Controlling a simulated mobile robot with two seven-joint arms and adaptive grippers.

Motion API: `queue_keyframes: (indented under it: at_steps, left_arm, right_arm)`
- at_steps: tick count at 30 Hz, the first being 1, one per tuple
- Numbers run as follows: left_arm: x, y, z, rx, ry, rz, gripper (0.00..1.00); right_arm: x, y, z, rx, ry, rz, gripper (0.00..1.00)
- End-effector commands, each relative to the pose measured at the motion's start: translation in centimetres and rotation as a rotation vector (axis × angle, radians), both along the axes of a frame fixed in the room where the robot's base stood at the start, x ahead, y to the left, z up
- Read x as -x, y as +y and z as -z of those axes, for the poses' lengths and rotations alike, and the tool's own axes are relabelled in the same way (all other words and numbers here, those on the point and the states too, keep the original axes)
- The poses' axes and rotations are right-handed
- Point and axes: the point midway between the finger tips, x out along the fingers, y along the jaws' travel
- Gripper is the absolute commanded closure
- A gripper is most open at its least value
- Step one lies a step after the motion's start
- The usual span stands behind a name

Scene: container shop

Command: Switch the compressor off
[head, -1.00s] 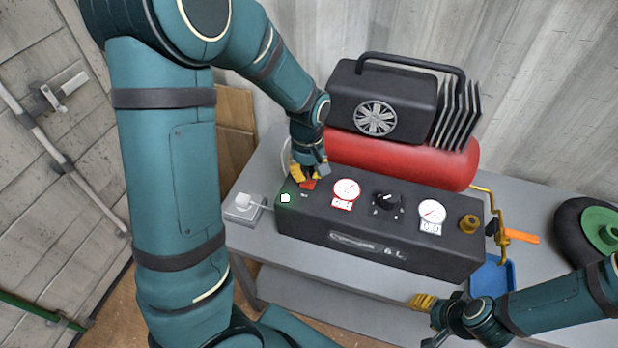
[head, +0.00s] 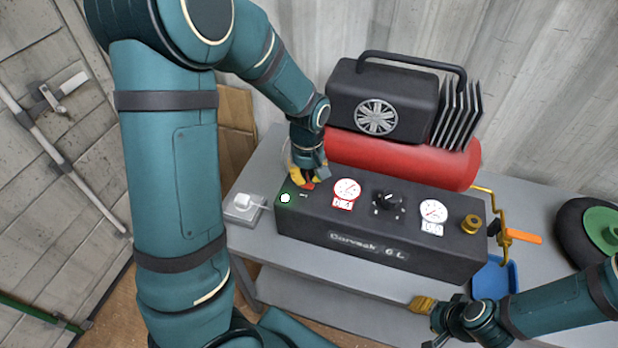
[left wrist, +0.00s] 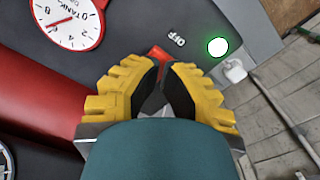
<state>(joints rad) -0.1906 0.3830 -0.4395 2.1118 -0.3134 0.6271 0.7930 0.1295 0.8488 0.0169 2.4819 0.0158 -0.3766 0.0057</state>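The black compressor (head: 355,258) stands on a grey bench, its top panel facing up. A red switch (head: 308,186) sits at the panel's left end, beside a glowing green-white lamp (head: 285,198). In the left wrist view the red switch (left wrist: 158,53) lies at my fingertips, partly hidden by them, with the word OFF (left wrist: 177,40) beside it and the lamp (left wrist: 218,47) beyond. My left gripper (head: 304,178) points down at the switch; in the wrist view its fingertips (left wrist: 163,66) are together. Contact is unclear. My right gripper (head: 424,305) is low at the bench front, away from the compressor.
Two gauges (head: 347,190) (head: 433,211) and a black knob (head: 388,202) are on the panel. A red tank (head: 400,160) and motor (head: 385,105) stand behind.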

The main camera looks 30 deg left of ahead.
Motion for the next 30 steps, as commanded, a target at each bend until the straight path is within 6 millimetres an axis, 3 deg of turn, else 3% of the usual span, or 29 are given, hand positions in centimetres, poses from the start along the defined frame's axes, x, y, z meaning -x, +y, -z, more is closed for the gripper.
queue_keyframes:
  at_steps: [30]
  left_arm:
    - [0.0,0.0,1.4,0.001,0.001,0.0,1.0]
  right_arm:
    - [0.0,0.0,1.0,0.0,0.0,0.0,0.53]
